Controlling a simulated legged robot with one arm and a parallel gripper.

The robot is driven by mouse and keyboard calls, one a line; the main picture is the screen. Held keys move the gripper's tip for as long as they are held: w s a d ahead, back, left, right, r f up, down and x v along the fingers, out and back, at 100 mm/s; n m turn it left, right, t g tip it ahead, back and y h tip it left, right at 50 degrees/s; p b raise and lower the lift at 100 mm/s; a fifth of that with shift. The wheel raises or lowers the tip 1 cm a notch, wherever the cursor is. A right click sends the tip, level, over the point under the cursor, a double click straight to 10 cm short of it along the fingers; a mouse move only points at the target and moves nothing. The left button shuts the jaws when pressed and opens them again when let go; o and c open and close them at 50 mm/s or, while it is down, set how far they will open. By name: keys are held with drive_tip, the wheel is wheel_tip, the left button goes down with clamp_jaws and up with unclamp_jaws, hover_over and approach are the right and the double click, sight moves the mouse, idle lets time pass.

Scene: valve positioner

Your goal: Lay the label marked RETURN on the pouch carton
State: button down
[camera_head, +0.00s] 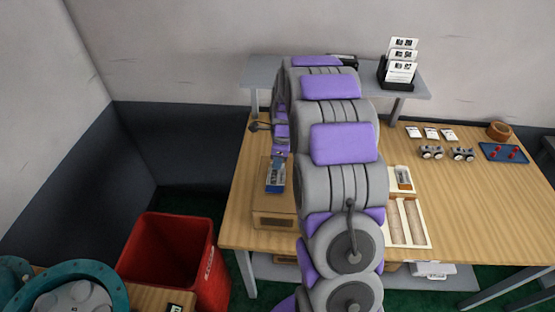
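Three small white cards, possibly the labels, lie in a row on the wooden table: a left card (413,132), a middle card (431,133) and a right card (448,135). Their print is too small to read, so I cannot tell which is marked RETURN. A cardboard box (273,207), possibly the pouch carton, stands at the table's left front. A blue and grey item (275,178) shows at its top. My arm rises through the middle and folds back down on the left, towards this box. My gripper's fingers cannot be made out, nor whether they hold anything.
A grey shelf (262,72) at the back bears a black card rack (397,78). Metal fittings (431,152), a blue tray (505,152) and a round wooden container (498,131) are right. A divided tray (428,236) is partly behind my arm. A red bin (172,255) stands left.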

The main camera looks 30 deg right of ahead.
drive_tip(key=shift+f+p, duration=0.3)
drive_tip(key=shift+p, duration=0.05)
idle(0.8)
drive_tip(key=shift+p, duration=0.45)
drive_tip(key=shift+f+p, duration=0.1)
drive_tip(key=shift+p, duration=0.35)
idle(0.9)
drive_tip(key=c, duration=1.8)
unclamp_jaws()
drive_tip(key=o, duration=0.5)
wheel_tip(320, 180, up, 17)
drive_tip(key=s+d+p, duration=0.1)
drive_tip(key=p, duration=0.2)
drive_tip(key=shift+d, duration=0.4)
